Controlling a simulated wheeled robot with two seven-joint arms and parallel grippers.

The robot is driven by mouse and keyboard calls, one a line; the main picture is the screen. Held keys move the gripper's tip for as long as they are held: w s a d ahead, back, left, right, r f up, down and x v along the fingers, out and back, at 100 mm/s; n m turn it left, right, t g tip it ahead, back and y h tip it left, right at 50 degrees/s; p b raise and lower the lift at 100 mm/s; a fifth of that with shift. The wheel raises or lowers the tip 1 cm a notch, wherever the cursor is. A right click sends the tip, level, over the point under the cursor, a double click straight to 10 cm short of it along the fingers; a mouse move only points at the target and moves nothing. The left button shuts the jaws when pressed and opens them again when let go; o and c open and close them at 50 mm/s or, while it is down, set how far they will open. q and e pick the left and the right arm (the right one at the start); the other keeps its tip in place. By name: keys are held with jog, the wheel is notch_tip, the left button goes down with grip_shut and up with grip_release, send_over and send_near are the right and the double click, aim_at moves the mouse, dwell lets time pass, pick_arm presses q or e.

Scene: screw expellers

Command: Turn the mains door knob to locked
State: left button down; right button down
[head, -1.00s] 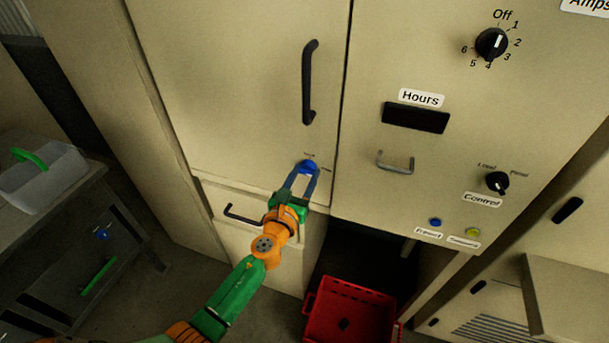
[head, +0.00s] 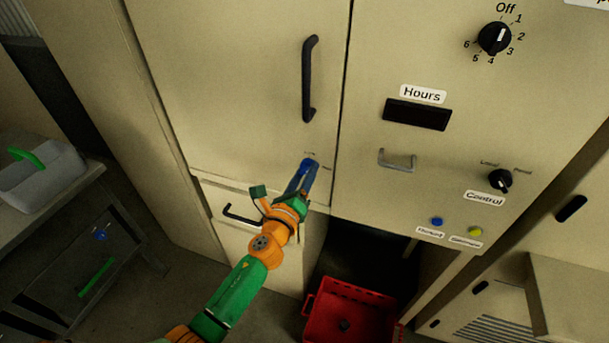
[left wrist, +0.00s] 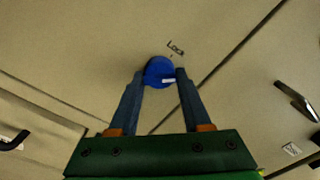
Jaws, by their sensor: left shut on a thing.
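The blue mains door knob (head: 309,162) is on the beige cabinet door, below its long black handle (head: 309,78). In the left wrist view the knob (left wrist: 158,71) sits between the two blue fingertips. A short white mark on the knob lies toward its lower right, and a printed "Lock" label (left wrist: 176,47) is just above and right of it. My left gripper (head: 309,171) is shut on the knob, its fingers largely covering it in the head view; it also shows in the left wrist view (left wrist: 160,80). My right gripper is not in view.
The panel to the right carries a rotary switch (head: 495,38), a grey handle (head: 397,160), a control knob (head: 500,180) and blue and yellow buttons. A red crate (head: 364,286) stands on the floor below. A lower black handle (head: 242,214) is close to my left gripper.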

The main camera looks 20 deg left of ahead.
pick_arm(q)
jog(key=shift+r+n, duration=0.15)
jog(key=shift+n, duration=4.65)
jog(key=shift+c, duration=1.8)
grip_release()
jog(key=shift+w, duration=0.1)
jog(key=s, duration=0.7)
jog(key=shift+b, duration=0.4)
